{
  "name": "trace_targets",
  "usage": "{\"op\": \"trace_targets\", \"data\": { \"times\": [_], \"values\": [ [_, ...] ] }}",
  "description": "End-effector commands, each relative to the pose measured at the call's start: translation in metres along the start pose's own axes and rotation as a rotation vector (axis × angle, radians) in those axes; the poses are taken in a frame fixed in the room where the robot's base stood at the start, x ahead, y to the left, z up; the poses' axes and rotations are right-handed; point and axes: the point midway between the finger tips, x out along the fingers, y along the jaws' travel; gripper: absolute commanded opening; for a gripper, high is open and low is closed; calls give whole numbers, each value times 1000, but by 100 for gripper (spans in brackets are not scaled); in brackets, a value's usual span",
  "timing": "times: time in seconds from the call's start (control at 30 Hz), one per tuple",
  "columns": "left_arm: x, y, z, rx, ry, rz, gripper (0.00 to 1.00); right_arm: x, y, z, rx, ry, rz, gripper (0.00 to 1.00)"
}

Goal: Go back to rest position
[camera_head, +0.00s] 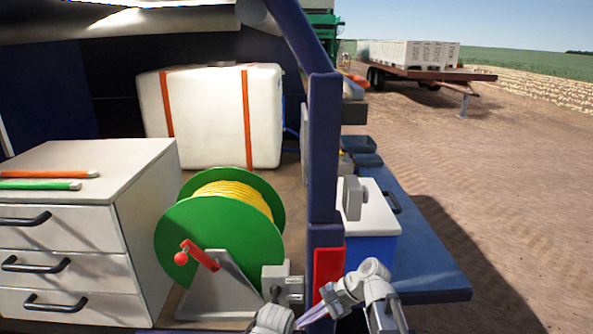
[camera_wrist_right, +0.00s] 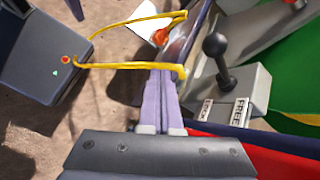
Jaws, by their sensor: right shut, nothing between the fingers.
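My right gripper (camera_head: 316,312) is at the bottom of the head view, in front of the red and blue post. In the right wrist view its two purple fingers (camera_wrist_right: 160,85) lie together, shut with nothing between them. They are apart from a grey lever box (camera_wrist_right: 240,90) with a black-knobbed lever (camera_wrist_right: 217,58) and a plate reading FREE. The same grey box (camera_head: 284,284) shows beside the post in the head view. A grey rounded part at the bottom edge cannot be told for certain. My left gripper is not seen.
A green reel (camera_head: 220,235) with yellow hose stands left of the post (camera_head: 323,150). A white drawer cabinet (camera_head: 85,225) is at left, a white tank (camera_head: 212,115) behind. A blue cooler (camera_head: 371,225) stands right. A dark box (camera_wrist_right: 45,65) and yellow bars (camera_wrist_right: 130,66) are near the right wrist.

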Motion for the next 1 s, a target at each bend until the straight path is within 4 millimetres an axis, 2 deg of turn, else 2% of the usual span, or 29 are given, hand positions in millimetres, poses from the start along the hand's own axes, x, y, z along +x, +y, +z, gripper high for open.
{"op": "trace_targets", "data": {
  "times": [0.03,0.13,0.2,0.33,0.43,0.57,1.0],
  "values": [
    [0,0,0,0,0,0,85,18,28,13,-149,61,96,0],
    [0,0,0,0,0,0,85,36,71,18,-465,171,301,0],
    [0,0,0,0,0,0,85,41,96,19,-668,224,443,0],
    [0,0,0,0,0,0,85,37,128,18,-970,279,677,0],
    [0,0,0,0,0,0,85,31,140,17,-1122,293,807,0],
    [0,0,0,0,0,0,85,26,146,15,-1220,299,897,0],
    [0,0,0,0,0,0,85,24,146,14,-1238,300,915,0]
  ]
}}
